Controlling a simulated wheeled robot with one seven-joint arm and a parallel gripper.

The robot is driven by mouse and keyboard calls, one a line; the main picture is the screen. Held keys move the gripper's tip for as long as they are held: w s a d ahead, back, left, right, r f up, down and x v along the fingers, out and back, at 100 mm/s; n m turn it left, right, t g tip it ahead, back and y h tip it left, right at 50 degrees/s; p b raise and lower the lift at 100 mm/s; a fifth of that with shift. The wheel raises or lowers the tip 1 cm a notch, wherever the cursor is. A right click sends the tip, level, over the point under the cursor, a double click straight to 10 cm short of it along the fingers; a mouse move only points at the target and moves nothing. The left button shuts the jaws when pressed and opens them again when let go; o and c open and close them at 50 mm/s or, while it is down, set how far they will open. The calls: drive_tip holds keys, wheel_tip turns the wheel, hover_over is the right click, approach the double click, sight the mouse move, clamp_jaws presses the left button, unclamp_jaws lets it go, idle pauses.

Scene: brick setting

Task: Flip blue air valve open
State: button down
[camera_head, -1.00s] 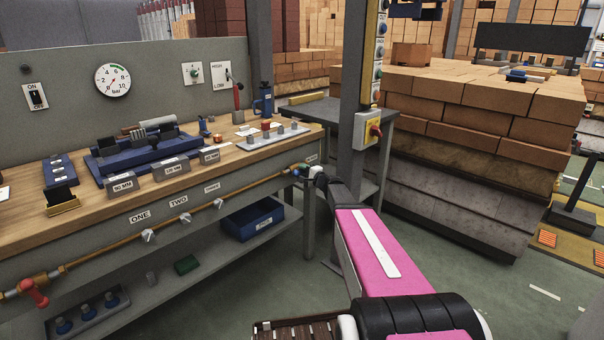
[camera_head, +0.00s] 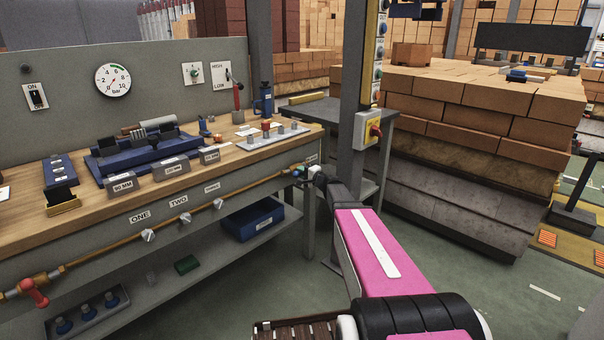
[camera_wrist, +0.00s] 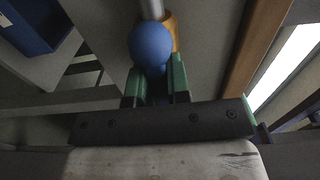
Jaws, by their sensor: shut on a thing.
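The blue air valve (camera_wrist: 152,45) shows in the wrist view as a round blue knob in front of a brass-coloured pipe fitting (camera_wrist: 172,28). My gripper (camera_wrist: 157,88) is shut on the valve's blue handle, with green fingers on either side of it below the knob. In the head view my gripper (camera_head: 312,172) is at the right end of the bench's front pipe, small and partly hidden by my wrist. The valve's exact angle cannot be told there.
A brass pipe (camera_head: 120,238) with several small valves runs along the bench front. A red-handled valve (camera_head: 36,294) is at its left end. A blue bin (camera_head: 252,220) sits on the lower shelf. A grey post (camera_head: 353,100) stands close behind my arm.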

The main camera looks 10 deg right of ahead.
drive_tip(key=c, duration=1.1)
unclamp_jaws()
drive_tip(key=shift+s, duration=0.1)
drive_tip(key=v, duration=1)
drive_tip(key=shift+s+d, duration=0.2)
drive_tip(key=shift+d, duration=0.05)
drive_tip(key=shift+a, duration=0.1)
